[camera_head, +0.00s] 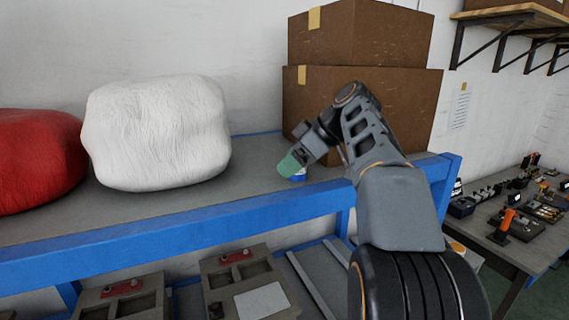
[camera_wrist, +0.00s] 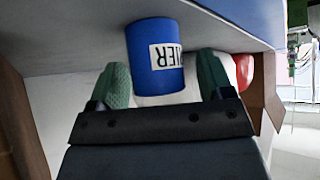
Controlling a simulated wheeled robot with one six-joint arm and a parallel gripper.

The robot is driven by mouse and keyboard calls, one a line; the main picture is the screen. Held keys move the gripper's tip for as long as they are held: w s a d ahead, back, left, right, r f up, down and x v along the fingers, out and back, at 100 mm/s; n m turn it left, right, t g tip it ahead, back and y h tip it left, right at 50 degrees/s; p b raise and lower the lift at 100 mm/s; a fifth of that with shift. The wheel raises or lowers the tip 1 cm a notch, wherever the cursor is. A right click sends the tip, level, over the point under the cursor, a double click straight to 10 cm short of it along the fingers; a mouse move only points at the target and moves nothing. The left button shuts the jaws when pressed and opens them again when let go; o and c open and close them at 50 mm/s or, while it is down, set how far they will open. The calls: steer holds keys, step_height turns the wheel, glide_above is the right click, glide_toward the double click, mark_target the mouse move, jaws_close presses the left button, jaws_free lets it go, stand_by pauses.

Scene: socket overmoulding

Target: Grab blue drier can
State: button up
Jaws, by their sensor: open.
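The blue can (camera_wrist: 154,55) has a white label with dark letters, partly readable as "RIER". It stands on the grey shelf top, and the wrist view shows it upside down. My gripper (camera_wrist: 160,82) has green fingers, open, one on each side of the can. A gap shows between the can and each finger, so the can is between them but not clasped. In the head view my gripper (camera_head: 290,165) is low over the shelf, and only a small blue part of the can (camera_head: 299,174) shows beside it.
Two stacked brown boxes (camera_head: 350,92) stand close behind my arm. A white sack (camera_head: 155,135) and a red sack (camera_head: 38,160) lie to the left on the shelf. The blue shelf edge (camera_head: 200,228) runs in front. A table (camera_head: 500,235) with tools stands at right.

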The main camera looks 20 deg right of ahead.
steer(key=shift+w+a+f, duration=0.2)
steer(key=shift+f, duration=0.05)
steer(key=c, duration=1)
steer(key=shift+s, duration=0.1)
